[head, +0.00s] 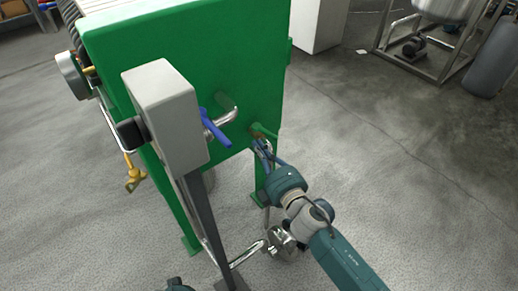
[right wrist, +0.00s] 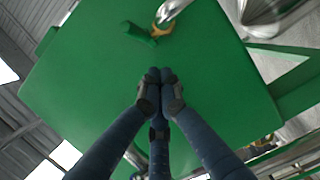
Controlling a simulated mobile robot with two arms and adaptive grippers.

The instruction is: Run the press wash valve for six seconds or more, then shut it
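A valve with a green handle (head: 262,130) sits low on the right side of the green press plate (head: 185,40). In the right wrist view its green handle (right wrist: 138,33) and brass body (right wrist: 163,27) show, with a bright pipe rising from it. A valve with a blue handle (head: 215,128) is on a pipe to its left. I see no label telling which is the wash valve. My right gripper (head: 259,146) is just below the green handle. In the wrist view its fingertips (right wrist: 160,73) are together and empty, apart from the handle.
A grey box on a dark post (head: 165,105) stands in front of the plate. A yellow-handled valve (head: 133,180) hangs at the left. Shiny piping (head: 250,250) runs low near my right arm. The floor to the right is open, with a tank stand (head: 415,45) farther back.

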